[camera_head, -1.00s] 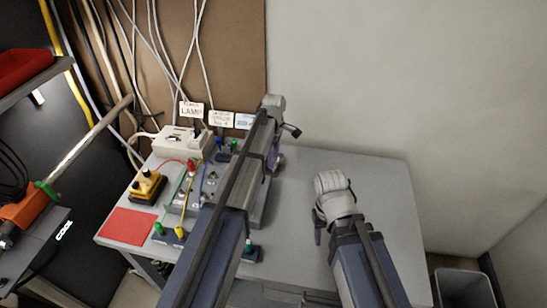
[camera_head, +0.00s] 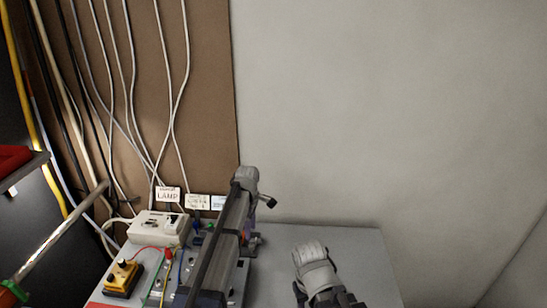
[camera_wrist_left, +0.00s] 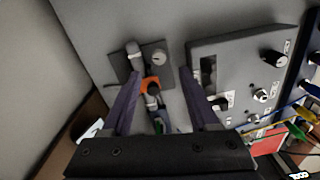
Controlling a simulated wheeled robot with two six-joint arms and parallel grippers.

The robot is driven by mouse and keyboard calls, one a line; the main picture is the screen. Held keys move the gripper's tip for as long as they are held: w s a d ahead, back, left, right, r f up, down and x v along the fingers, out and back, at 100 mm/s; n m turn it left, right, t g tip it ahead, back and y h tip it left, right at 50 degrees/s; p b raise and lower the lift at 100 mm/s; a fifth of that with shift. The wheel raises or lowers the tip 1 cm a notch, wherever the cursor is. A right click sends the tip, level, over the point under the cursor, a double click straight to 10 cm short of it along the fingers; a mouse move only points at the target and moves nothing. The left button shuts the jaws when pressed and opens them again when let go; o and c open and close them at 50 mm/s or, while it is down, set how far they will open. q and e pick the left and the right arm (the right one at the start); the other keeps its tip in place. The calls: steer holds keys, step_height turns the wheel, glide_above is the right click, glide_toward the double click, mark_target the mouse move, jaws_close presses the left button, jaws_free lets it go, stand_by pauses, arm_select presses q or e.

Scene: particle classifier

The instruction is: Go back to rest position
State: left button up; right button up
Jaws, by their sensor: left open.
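My left arm reaches up the middle of the head view, with its left gripper (camera_head: 254,238) mostly hidden behind the arm, over the grey table (camera_head: 350,243). In the left wrist view the two purple fingers of the left gripper (camera_wrist_left: 159,74) are spread apart with nothing held. Between and beyond them are a dark plate with a knob (camera_wrist_left: 158,58) and an orange-and-black part (camera_wrist_left: 151,86). My right arm's wrist (camera_head: 316,268) is at the lower right of the head view; its fingers are mostly hidden.
A white power box (camera_head: 158,228) stands at the table's back left, with a yellow-and-black device (camera_head: 123,277) in front. A grey panel with knobs (camera_wrist_left: 245,70) lies right of the gripper in the wrist view. Cables hang on the brown board (camera_head: 205,100). A grey wall (camera_head: 380,100) is behind.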

arm_select(q)
steer(key=s+d+m, duration=0.4)
steer(key=s+m, duration=0.6)
steer(key=s, duration=0.4)
steer(key=s+d+m+y, duration=0.1)
steer(key=s+d+m, duration=0.3)
steer(key=s+m, duration=0.6)
steer(key=s, duration=0.4)
steer(key=shift+s+d, duration=0.15)
steer(key=shift+d, duration=0.2)
steer(key=shift+c, duration=0.2)
